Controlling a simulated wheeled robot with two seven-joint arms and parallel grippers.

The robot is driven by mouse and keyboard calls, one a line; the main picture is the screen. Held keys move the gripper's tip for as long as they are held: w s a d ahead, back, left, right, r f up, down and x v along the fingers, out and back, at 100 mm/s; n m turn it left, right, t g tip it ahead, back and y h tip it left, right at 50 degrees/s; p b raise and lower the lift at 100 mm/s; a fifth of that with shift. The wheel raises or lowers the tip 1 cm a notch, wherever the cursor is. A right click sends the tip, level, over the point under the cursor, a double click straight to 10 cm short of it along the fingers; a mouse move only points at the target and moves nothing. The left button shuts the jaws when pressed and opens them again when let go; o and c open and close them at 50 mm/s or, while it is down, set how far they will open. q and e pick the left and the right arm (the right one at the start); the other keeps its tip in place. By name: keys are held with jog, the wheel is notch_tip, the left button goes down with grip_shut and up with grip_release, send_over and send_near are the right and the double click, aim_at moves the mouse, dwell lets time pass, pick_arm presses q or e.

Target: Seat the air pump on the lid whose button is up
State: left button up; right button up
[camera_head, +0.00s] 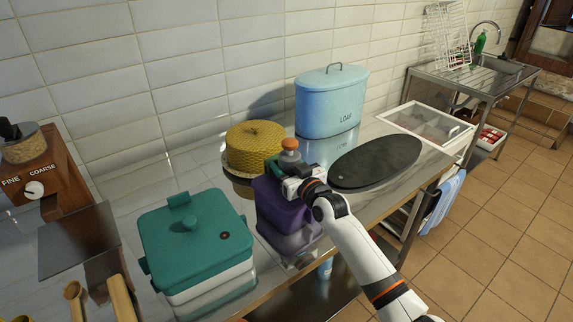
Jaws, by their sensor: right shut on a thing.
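The air pump (289,155), with an orange knob and a grey body, is upright in my right gripper (287,172). The gripper is shut on it, over the purple container (278,209). My arm and gripper cover much of that container's lid, so its button is hidden. I cannot tell whether the pump touches the lid. The teal container (193,238) stands to the left; its lid has a raised round knob and a small dark, reddish button (222,236). I cannot tell whether that button is up or down. My left gripper is out of view.
A yellow round woven-look tin (254,144) stands just behind the purple container. A blue loaf bin (331,102) and a dark oval board (376,161) are farther right. A wooden grinder box (36,170) and wooden utensils (121,298) are at left. The counter's front edge is close to the purple container.

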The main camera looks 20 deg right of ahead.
jog(key=shift+f, duration=0.15)
jog(key=o, duration=1.1)
jog(key=shift+o, duration=0.2)
jog(key=shift+s, duration=0.25)
jog(key=b+v, duration=0.1)
jog(key=v, duration=1)
jog(key=shift+s+d, duration=0.15)
jog(key=shift+s, duration=0.1)
jog(key=shift+f, duration=0.1)
